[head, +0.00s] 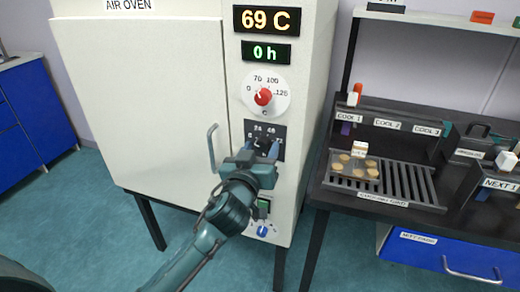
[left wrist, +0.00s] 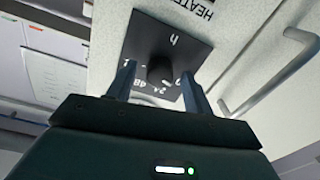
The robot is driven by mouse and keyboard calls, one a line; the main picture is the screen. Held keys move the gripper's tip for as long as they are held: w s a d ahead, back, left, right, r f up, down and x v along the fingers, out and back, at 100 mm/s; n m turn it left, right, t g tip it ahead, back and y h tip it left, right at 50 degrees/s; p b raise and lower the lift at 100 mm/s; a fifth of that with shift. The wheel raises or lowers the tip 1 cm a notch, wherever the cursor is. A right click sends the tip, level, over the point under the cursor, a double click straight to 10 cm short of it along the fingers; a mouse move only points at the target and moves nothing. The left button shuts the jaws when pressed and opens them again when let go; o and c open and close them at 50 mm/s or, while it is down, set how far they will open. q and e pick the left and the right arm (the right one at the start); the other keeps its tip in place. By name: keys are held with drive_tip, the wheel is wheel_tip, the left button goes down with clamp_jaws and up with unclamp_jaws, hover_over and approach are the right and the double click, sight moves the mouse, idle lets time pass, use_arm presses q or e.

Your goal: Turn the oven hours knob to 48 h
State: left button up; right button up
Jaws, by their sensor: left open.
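The oven hours knob (left wrist: 160,68) is a small black knob on a black square dial plate (left wrist: 168,42) in the left wrist view. In the head view the same plate (head: 266,128) shows marks 24, 48 and 72, and my gripper mostly hides the knob. The hours display (head: 265,52) reads 0 h. My left gripper (head: 262,150) is open in front of the plate. In the left wrist view its fingers (left wrist: 156,76) stand on either side of the knob; I cannot tell whether they touch it. The knob's pointer is not clear. My right gripper is not in view.
Above the plate are the red temperature knob (head: 263,97) and a display (head: 267,19) reading 69 C. The door handle (head: 212,148) sticks out left of my gripper. A green switch (head: 263,208) and a blue knob (head: 262,230) are below. A black bench (head: 425,160) stands right.

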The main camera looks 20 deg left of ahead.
use_arm(q)
drive_tip(key=shift+w, duration=0.1)
drive_tip(key=shift+c, duration=0.4)
drive_tip(key=c, duration=0.9)
